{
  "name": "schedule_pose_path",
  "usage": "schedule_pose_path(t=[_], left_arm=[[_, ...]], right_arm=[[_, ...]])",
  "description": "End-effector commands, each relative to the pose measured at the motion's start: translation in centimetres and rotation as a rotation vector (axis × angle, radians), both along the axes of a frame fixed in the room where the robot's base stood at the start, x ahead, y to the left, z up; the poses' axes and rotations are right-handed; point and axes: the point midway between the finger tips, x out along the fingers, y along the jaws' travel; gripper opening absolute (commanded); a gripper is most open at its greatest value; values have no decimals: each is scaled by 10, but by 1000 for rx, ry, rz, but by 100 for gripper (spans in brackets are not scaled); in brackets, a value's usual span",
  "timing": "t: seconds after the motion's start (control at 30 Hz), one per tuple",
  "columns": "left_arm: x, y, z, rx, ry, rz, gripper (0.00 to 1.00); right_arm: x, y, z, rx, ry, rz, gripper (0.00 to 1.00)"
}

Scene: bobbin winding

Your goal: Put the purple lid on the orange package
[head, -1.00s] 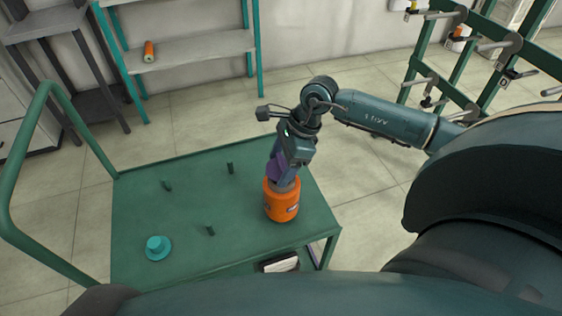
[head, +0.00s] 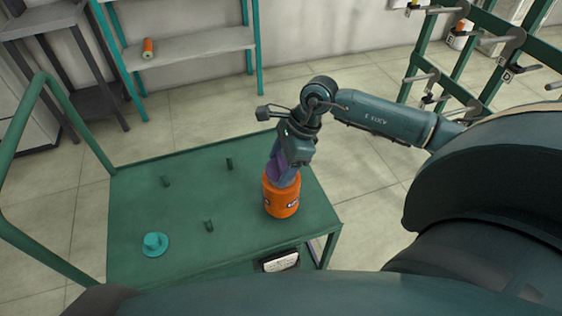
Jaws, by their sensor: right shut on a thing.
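The orange package (head: 281,202) stands upright on the green cart top, near its right edge. My right gripper (head: 284,176) points down right over the package's top and is shut. A purple piece, which looks like the purple lid (head: 271,170), shows at the gripper's left side, partly hidden by the fingers. I cannot tell whether the lid touches the package, since the gripper covers the contact. My left gripper is not in view.
The green cart top (head: 130,220) also carries a teal hat-shaped piece (head: 155,242) at front left and several short dark green pegs (head: 165,181). A shelf (head: 190,48) behind holds an orange roll (head: 148,49). The cart's middle is mostly clear.

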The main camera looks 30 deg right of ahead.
Motion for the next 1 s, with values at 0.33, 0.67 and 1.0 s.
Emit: schedule_pose_path(t=[0.33,0.67,1.0], left_arm=[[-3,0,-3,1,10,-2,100],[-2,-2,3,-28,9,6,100],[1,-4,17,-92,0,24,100]], right_arm=[[0,0,0,0,0,0,93],[0,0,0,0,0,0,93],[-7,-22,53,-5,-6,0,93]])
